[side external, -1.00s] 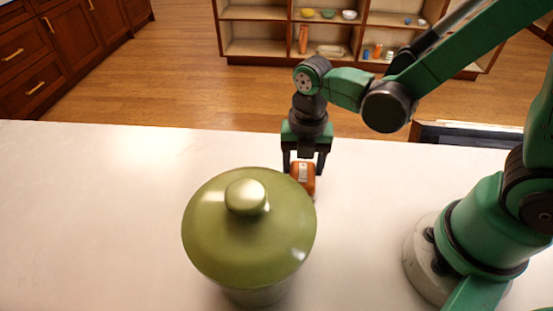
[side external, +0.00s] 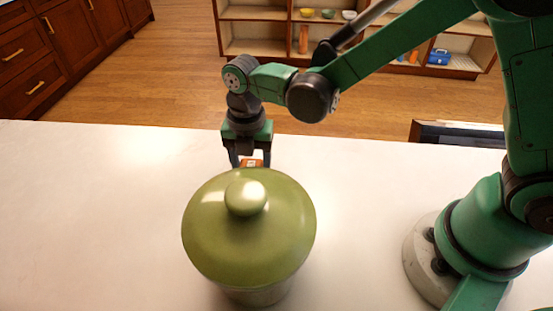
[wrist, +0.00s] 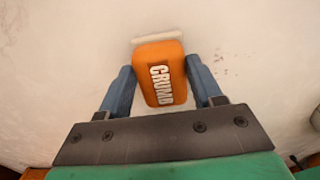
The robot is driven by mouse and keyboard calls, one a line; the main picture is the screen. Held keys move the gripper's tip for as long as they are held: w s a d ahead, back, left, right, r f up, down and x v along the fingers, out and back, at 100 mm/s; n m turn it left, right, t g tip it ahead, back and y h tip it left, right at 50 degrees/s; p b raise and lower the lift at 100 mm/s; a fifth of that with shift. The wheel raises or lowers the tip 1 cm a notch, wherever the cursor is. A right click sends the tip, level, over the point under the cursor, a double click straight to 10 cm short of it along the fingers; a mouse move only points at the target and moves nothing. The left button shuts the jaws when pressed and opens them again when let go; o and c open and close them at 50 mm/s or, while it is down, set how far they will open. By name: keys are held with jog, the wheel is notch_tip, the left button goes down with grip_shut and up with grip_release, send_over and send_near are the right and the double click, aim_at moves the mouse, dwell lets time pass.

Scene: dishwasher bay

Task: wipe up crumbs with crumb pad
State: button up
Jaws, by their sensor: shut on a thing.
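The crumb pad (wrist: 161,75) is an orange block lettered "CRUMB", with a pale strip along its far edge in the wrist view. My gripper (wrist: 160,82) is shut on it, one blue finger on each side. In the side view my gripper (side external: 249,161) is behind the green lidded pot, and only the top of the pad (side external: 253,163) shows above the lid. Small dark specks that look like crumbs (wrist: 220,72) lie on the white counter to the right of the pad in the wrist view. I cannot tell whether the pad touches the counter.
The green pot with a knobbed lid (side external: 249,228) stands at the front of the white counter (side external: 90,220) and hides part of the work area. The counter to its left is clear. Shelves (side external: 345,45) and wooden drawers (side external: 40,55) stand beyond the counter.

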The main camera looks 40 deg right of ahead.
jog(key=shift+r, duration=0.15)
jog(key=shift+s+d+f, duration=0.2)
jog(key=shift+s+d, duration=2)
jog(key=shift+d, duration=0.05)
jog(key=shift+s+d+r, duration=0.15)
jog(key=shift+s+d, duration=1.3)
notch_tip(320, 180, up, 8)
